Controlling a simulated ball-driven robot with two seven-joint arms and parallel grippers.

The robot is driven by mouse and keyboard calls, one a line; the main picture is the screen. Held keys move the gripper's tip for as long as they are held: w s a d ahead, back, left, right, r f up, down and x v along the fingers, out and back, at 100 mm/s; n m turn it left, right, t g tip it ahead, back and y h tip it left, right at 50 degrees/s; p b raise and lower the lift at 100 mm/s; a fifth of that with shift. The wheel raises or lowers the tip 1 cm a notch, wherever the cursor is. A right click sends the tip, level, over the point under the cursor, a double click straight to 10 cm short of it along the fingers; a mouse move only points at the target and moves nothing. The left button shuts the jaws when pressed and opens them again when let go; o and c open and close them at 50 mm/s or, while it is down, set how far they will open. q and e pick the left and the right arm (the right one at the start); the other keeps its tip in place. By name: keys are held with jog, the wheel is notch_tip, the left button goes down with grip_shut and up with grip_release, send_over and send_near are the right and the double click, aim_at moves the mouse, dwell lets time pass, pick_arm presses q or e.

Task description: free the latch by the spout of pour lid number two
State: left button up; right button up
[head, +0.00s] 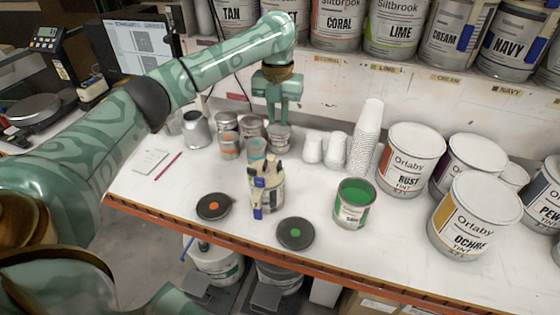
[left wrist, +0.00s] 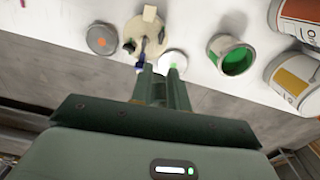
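A can with a beige pour lid (head: 266,172) stands near the front of the bench; the lid has a blue latch part (head: 258,212) at its front. In the left wrist view the pour lid (left wrist: 148,36) is ahead of the fingers, with a blue part (left wrist: 140,67) near the left fingertip. I cannot read any number on it. My left gripper (head: 277,118) points down, above and behind the pour lid in the head view. Its two fingers, also in the left wrist view (left wrist: 159,70), stand apart with nothing visible between them. My right gripper is not in view.
A dark disc with an orange dot (head: 213,206) and one with a green dot (head: 295,233) flank the pour-lid can. An open can of green paint (head: 355,203) stands to the right. Small tins (head: 228,145) stand behind; white cups (head: 366,140) and large tint cans (head: 410,160) stand farther right.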

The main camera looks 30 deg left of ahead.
aim_at(279, 164)
pick_arm(q)
notch_tip(279, 164, down, 15)
jog(key=b, duration=0.3)
jog(key=shift+d+f+b, duration=0.1)
jog(key=shift+b, duration=0.3)
grip_shut()
